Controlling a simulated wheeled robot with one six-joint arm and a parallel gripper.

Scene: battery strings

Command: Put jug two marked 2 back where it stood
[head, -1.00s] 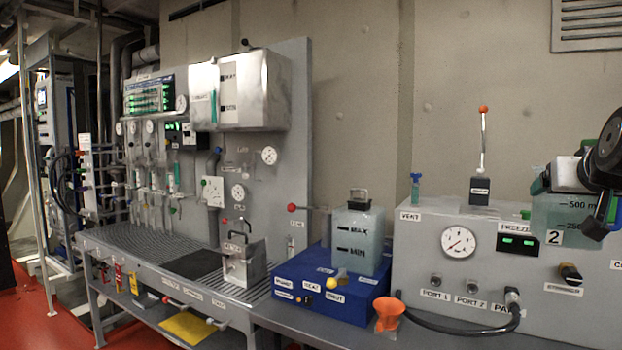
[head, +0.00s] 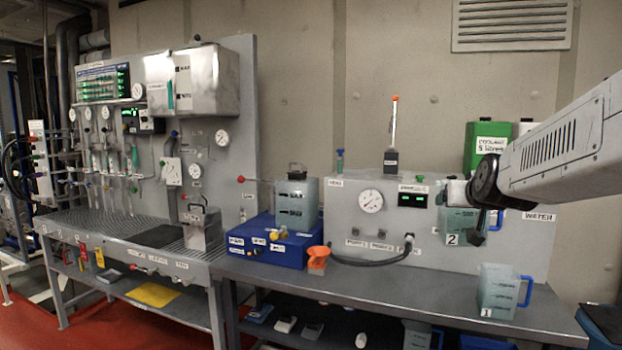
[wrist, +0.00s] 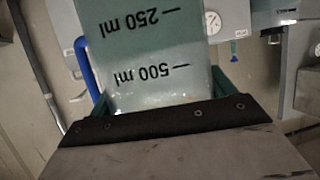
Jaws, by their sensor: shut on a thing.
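Jug two (head: 462,222), a translucent grey-green jug with a white label 2 and a blue handle, hangs in front of the grey panel, above the bench. My gripper (head: 458,192) is shut on its upper part. In the wrist view, jug two (wrist: 150,50) fills the top middle, with its 250 ml and 500 ml marks upside down. The green fingers of my gripper (wrist: 163,95) are on both sides of it near the rim. The bench top (head: 420,290) is visible below the jug with a gap between them.
A similar jug with a blue handle (head: 497,290) stands on the bench at right. An orange funnel (head: 318,258) and a black hose (head: 370,262) are to the left. A blue box (head: 265,242) bears a MAX/MIN container (head: 292,203). The bench between funnel and standing jug is mostly clear.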

